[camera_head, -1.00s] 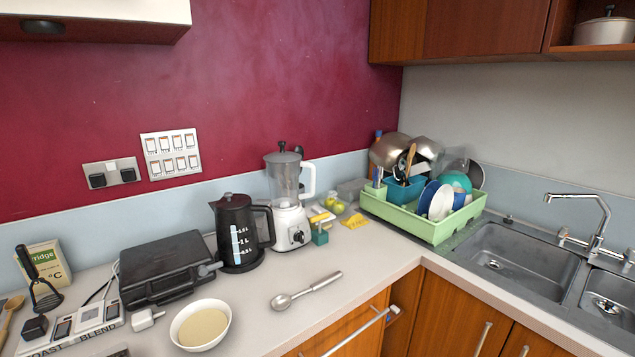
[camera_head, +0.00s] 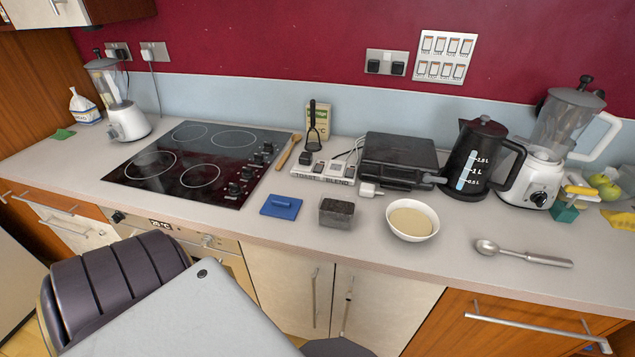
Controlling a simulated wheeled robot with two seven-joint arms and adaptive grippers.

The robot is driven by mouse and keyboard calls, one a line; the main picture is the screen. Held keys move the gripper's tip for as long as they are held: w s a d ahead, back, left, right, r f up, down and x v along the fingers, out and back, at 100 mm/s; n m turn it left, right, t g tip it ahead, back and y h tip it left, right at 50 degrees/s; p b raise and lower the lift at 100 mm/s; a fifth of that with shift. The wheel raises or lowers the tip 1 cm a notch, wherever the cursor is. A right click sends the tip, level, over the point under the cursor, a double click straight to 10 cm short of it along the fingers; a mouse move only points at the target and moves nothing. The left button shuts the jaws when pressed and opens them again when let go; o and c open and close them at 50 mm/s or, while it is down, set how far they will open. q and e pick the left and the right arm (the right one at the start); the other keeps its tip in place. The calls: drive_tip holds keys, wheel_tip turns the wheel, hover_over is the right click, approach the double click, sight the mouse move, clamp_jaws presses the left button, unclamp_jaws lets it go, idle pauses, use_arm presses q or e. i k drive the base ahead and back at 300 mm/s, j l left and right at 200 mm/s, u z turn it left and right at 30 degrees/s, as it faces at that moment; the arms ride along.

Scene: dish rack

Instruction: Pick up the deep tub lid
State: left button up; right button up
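A flat blue square piece (camera_head: 281,206) with a small raised grip lies on the counter in front of the hob, left of a small dark grey tub-like block (camera_head: 336,212). The blue piece looks like a lid, but I cannot tell for sure that it is the deep tub lid. Neither of my grippers is in view.
The black hob (camera_head: 200,163) is on the left. A white bowl (camera_head: 412,220), black grill (camera_head: 398,160), kettle (camera_head: 480,158) and spoon (camera_head: 523,253) are to the right. A wooden spoon (camera_head: 288,151) lies behind the blue piece. The counter's front strip is mostly clear.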

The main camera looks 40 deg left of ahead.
sight(282, 208)
drive_tip(key=k+j+u, duration=0.1)
drive_tip(key=u, duration=0.35)
drive_tip(key=j+u, duration=0.25)
drive_tip(key=u, duration=0.25)
drive_tip(key=k, duration=0.05)
